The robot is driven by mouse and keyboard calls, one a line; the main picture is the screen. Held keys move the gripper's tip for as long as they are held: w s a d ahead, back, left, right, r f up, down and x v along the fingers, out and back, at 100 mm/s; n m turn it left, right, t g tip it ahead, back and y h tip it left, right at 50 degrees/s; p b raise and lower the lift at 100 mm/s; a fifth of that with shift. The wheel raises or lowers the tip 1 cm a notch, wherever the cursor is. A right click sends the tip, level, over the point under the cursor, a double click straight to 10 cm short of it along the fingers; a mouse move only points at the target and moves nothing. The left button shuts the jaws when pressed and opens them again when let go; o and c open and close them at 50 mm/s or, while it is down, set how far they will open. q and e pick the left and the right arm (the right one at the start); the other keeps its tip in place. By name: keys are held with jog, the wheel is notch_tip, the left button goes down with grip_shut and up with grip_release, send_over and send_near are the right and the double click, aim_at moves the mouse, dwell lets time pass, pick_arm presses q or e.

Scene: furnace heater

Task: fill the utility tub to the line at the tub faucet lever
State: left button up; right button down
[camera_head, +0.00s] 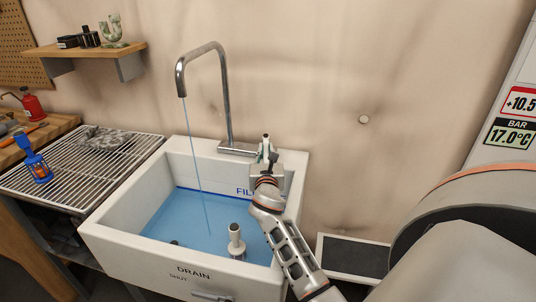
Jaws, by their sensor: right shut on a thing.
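The white utility tub (110,247) holds blue water (190,217). A dark blue fill line with the letters "FIL" (244,191) shows on its back wall, close above the water's surface; any gap is too small to judge. A thin stream falls from the chrome faucet (222,95) into the water. My right gripper (267,170) is at the tub's back right corner, shut on the faucet lever (266,148), which is mostly hidden by the gripper. My left gripper is not in view.
The front wall reads "DRAIN" and "SHUT" above a handle (211,296).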

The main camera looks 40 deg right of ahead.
jog(key=shift+a, duration=0.1)
dwell(0.3)
jog(key=c, duration=2)
grip_release()
jog(key=v, duration=1.2)
jog(key=shift+w+a, duration=0.1)
jog(key=shift+c, duration=0.4)
